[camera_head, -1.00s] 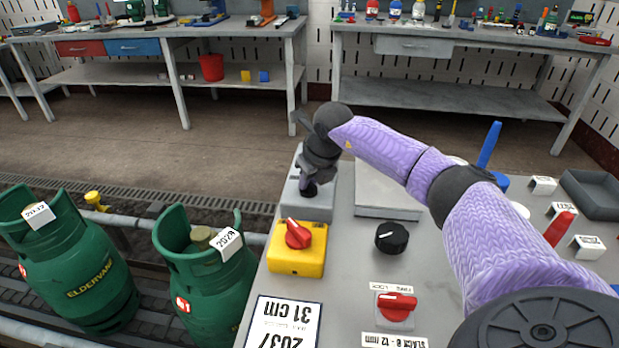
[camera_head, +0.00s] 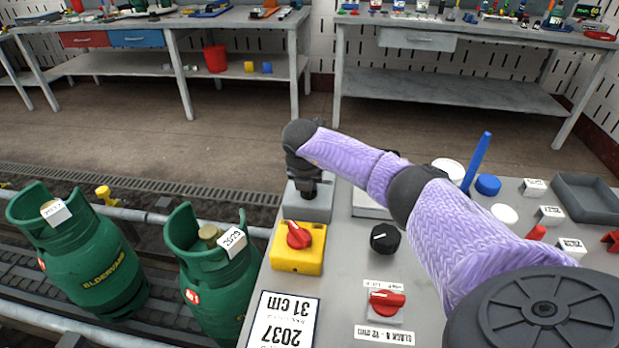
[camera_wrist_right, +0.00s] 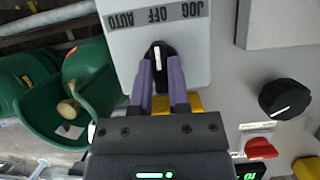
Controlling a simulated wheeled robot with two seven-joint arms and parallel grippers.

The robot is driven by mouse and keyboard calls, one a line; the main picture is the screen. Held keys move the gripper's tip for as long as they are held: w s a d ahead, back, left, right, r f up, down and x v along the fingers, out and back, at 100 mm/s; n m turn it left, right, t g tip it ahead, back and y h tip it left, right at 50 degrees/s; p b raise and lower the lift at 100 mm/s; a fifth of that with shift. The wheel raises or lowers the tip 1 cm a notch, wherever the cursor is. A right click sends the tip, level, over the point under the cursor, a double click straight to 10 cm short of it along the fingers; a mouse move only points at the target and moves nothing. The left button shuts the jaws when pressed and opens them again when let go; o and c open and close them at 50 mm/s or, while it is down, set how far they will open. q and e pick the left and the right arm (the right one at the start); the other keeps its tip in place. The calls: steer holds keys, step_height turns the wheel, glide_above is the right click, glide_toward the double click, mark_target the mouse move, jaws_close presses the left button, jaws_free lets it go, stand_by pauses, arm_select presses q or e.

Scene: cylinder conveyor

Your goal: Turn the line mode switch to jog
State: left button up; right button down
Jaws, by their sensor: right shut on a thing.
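The line mode switch is a black knob (camera_wrist_right: 158,52) with a white pointer line, on a light grey box marked AUTO, OFF and JOG. In the right wrist view the pointer line points up the picture, toward OFF. My right gripper (camera_wrist_right: 163,75) is shut on the knob, one purple finger on each side. In the head view the grey switch box (camera_head: 318,209) stands behind a yellow box, with my right gripper (camera_head: 308,190) coming down on it from above; the knob is mostly hidden there. My left gripper is not in view.
The yellow box (camera_head: 284,262) with a red knob stands close in front of the switch. A black dial (camera_head: 385,238) and a red fine lock knob (camera_head: 387,301) are to the right. Green cylinders (camera_head: 85,255) stand on the conveyor at left.

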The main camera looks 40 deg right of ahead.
steer(key=m+g, duration=0.1)
steer(key=m, duration=0.1)
steer(key=shift+w+m+h, duration=0.1)
steer(key=shift+m+h, duration=0.2)
steer(key=shift+m, duration=0.1)
steer(key=m+g+b, duration=0.1)
steer(key=m, duration=0.1)
steer(key=shift+m, duration=0.3)
steer(key=shift+m+g+b, duration=0.4)
steer(key=shift+m+b, duration=0.1)
steer(key=shift+m, duration=0.5)
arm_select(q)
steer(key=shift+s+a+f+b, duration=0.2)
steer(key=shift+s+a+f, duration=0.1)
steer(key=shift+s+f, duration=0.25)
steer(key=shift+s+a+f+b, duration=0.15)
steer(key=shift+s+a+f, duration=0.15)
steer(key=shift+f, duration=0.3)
arm_select(e)
steer(key=shift+m, duration=0.5)
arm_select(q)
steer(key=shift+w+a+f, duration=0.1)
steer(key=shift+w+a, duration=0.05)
arm_select(e)
steer(key=shift+g, duration=0.3)
steer(key=c, duration=0.6)
jaws_free()
steer(key=shift+r, duration=0.15)
